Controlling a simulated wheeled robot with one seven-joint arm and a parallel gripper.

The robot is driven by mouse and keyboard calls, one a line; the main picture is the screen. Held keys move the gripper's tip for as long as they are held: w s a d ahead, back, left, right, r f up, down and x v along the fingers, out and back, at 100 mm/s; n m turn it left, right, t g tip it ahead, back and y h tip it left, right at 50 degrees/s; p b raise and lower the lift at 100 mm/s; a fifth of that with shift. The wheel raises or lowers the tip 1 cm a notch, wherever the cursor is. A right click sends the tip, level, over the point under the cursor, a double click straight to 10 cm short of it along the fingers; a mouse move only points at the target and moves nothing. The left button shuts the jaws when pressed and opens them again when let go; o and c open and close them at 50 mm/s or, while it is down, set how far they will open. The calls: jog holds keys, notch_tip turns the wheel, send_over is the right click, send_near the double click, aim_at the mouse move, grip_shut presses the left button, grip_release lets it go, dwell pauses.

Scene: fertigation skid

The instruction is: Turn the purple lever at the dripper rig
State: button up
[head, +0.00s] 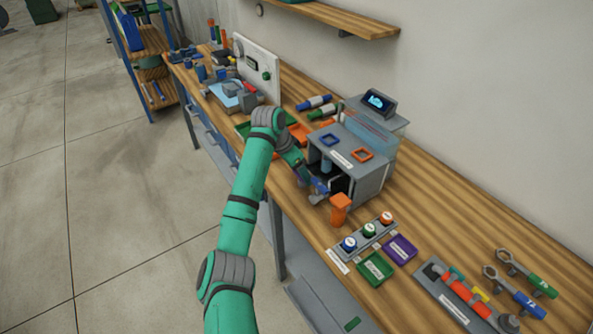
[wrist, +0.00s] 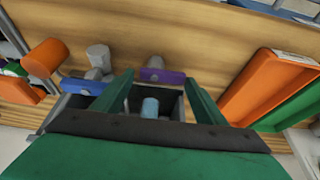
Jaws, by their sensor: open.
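The dripper rig is a grey box (head: 368,184) with a small screen on top, standing on the wooden bench. In the wrist view the purple lever (wrist: 165,76) is a short bar with a round grey hub, lying across the space near my fingertips. My gripper (wrist: 159,80) is open, one green finger at each side of the lever; I cannot tell whether they touch it. A blue lever (wrist: 84,87) sits to its left. A light blue cylinder (wrist: 150,107) shows in the dark opening between my fingers. In the head view my arm partly hides this area.
An orange cylinder-topped piece (head: 340,203) stands close right of my gripper. An orange tray (wrist: 268,84) and a green tray (wrist: 296,108) lie right in the wrist view. A button strip (head: 369,236), a purple tray (head: 400,249) and tools lie nearer on the bench.

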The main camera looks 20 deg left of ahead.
jog(key=shift+s+a, duration=0.1)
jog(key=shift+a, duration=0.15)
jog(key=c, duration=0.8)
jog(key=shift+o, duration=0.2)
jog(key=shift+d, duration=0.1)
jog(key=n+t+y, duration=0.1)
jog(key=n, duration=0.3)
jog(key=shift+s, duration=0.2)
jog(key=o, duration=0.8)
jog(key=shift+c, duration=0.2)
jog(key=shift+r, duration=0.1)
jog(key=v, duration=1)
jog(key=shift+r, duration=0.35)
